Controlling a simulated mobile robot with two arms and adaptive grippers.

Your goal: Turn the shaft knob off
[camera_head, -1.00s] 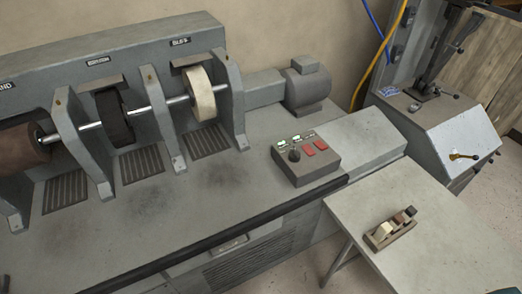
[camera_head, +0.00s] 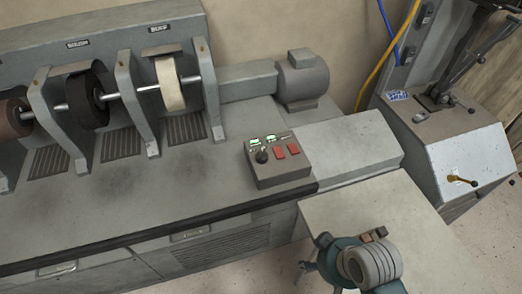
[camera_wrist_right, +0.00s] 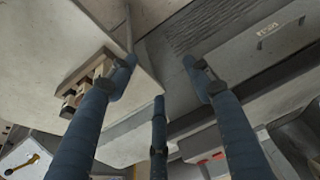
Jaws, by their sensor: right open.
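A black knob (camera_head: 262,156) stands on a small grey control box (camera_head: 282,176) on the machine's bench, in the middle of the head view. Two red buttons and green-lit labels are beside it. My right gripper (camera_head: 318,252) is at the bottom right, over the side table and apart from the box. In the right wrist view its blue fingers (camera_wrist_right: 160,70) are spread with nothing between them. The control box's red buttons (camera_wrist_right: 210,158) show small at the bottom of that view; the knob cannot be made out there. My left gripper is not in view.
Finishing wheels (camera_head: 170,84) on a shaft stand at the back left, with a motor (camera_head: 303,80) at the shaft's right. A side table (camera_head: 365,212) carries a block holder (camera_wrist_right: 80,92), partly hidden behind my gripper. A grey machine (camera_head: 455,150) stands at right. The bench before the box is clear.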

